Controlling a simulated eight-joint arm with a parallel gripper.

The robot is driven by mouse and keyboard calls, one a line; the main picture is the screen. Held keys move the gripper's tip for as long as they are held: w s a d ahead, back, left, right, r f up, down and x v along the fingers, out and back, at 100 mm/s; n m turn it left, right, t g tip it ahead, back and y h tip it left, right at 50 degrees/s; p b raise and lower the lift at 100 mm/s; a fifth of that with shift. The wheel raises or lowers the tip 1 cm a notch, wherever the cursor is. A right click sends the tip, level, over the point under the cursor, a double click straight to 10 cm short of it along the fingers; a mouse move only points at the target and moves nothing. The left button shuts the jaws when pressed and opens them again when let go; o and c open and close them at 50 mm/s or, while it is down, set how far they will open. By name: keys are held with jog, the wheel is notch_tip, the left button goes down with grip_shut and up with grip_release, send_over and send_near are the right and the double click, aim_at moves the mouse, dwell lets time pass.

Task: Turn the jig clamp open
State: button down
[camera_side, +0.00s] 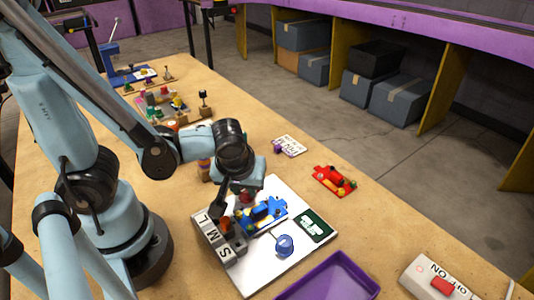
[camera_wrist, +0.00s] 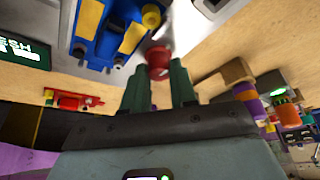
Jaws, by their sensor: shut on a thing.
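My gripper (camera_wrist: 160,85) has its two dark green fingers around a red knob (camera_wrist: 158,60), which appears to be the handle of the jig clamp. In the side view my gripper (camera_side: 246,192) is low over the white board (camera_side: 275,265). The knob is mostly hidden there by my wrist. A blue piece with yellow parts (camera_side: 262,214) sits on the board beside the gripper. It also shows in the wrist view (camera_wrist: 95,40), left of the knob. How far the clamp is turned cannot be told.
Grey blocks marked S, M and L (camera_side: 217,238) stand on the board's left edge. A blue round knob (camera_side: 285,245) and a dark green label (camera_side: 314,226) are also there. A red toy piece (camera_side: 334,181), purple tray (camera_side: 330,280) and switch box (camera_side: 438,280) lie around it.

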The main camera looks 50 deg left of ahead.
jog(key=c, duration=0.9)
grip_release()
jog(key=v, duration=1.2)
jog(key=shift+r, duration=0.1)
jog(key=shift+w+a, duration=0.1)
